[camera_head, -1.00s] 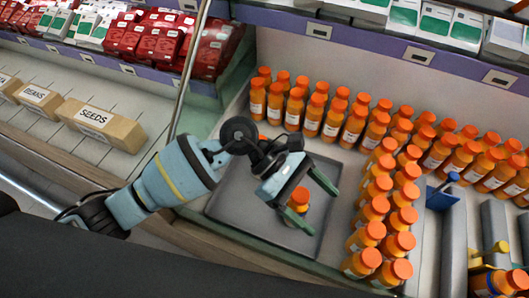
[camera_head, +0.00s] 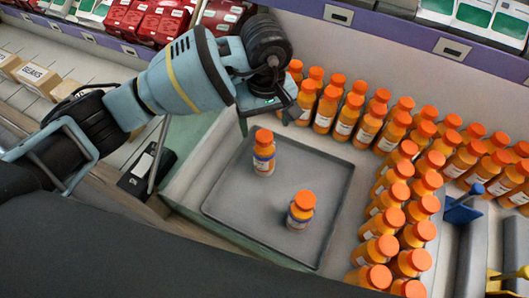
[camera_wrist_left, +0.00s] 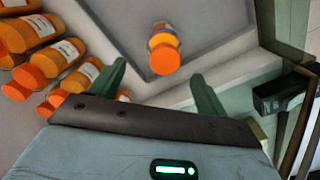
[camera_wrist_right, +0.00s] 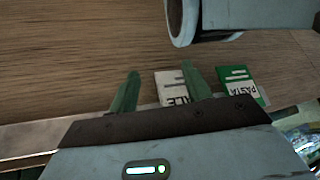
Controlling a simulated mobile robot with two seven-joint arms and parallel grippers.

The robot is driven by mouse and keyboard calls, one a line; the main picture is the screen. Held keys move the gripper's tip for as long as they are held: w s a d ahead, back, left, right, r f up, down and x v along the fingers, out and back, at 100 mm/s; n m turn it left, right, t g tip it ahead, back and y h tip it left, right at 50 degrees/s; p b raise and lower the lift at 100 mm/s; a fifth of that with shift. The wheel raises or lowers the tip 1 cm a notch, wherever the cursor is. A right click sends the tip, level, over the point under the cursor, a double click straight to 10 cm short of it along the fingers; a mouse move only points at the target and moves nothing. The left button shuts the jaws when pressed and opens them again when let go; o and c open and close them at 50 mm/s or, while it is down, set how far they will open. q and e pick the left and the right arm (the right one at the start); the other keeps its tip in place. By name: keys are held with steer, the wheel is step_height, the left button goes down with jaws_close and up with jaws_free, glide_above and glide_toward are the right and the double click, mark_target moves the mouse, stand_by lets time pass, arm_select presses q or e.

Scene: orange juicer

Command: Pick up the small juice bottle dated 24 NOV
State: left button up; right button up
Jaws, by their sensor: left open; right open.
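Two small orange juice bottles with orange caps stand upright on a grey tray (camera_head: 235,212). One bottle (camera_head: 264,152) is near the tray's back left; the other bottle (camera_head: 301,210) is nearer the front. Their dates are too small to read. My left gripper (camera_head: 266,114) is open and empty, above and behind the back-left bottle, partly hidden by its own wrist. In the left wrist view, one tray bottle (camera_wrist_left: 163,50) stands beyond and between the open fingers (camera_wrist_left: 161,78), apart from them. My right gripper (camera_wrist_right: 161,76) is open and empty, seen only in the right wrist view.
Rows of orange bottles (camera_head: 367,125) crowd the area behind and right of the tray. A blue-handled divider (camera_head: 462,207) stands farther right. Boxed shelves run along the back. The right wrist view shows a wooden surface (camera_wrist_right: 80,60) and a green pasta packet (camera_wrist_right: 240,84).

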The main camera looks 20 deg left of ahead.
mark_target(264, 135)
arm_select(q)
steer(key=shift+s+f, duration=0.25)
steer(key=shift+f, duration=1.3)
steer(key=shift+s+f, duration=0.2)
steer(key=shift+f, duration=1.35)
steer(key=c, duration=1.6)
